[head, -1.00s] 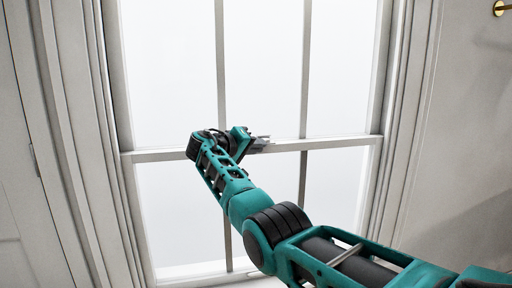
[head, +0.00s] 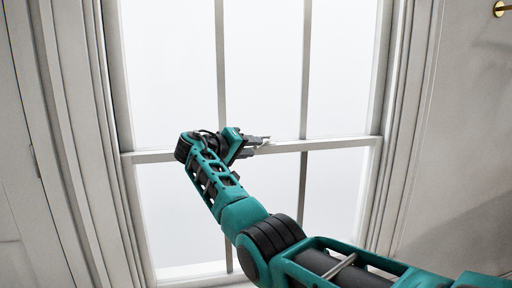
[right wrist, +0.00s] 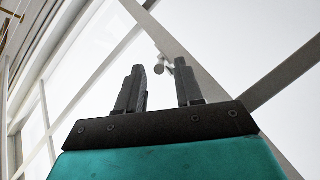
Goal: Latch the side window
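The side window (head: 340,143) has a pale frame, with a horizontal middle rail crossing it at mid-height. My right gripper (head: 262,142) is at this rail, near the middle of the window. In the right wrist view my right gripper (right wrist: 159,64) is open, its two dark fingers apart. A small grey latch piece with a round knob (right wrist: 163,66) shows beyond the fingers, in the gap between them. I cannot tell whether the fingers touch it. In the head view the latch is too small and too covered by the gripper to make out its position. My left gripper is not in view.
Thin upright bars (head: 305,70) divide the panes above and below the rail. Moulded trim (head: 410,120) borders the window on both sides. A brass fitting (head: 499,9) is on the wall at the upper right. The space in front of the right-hand panes is mostly clear.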

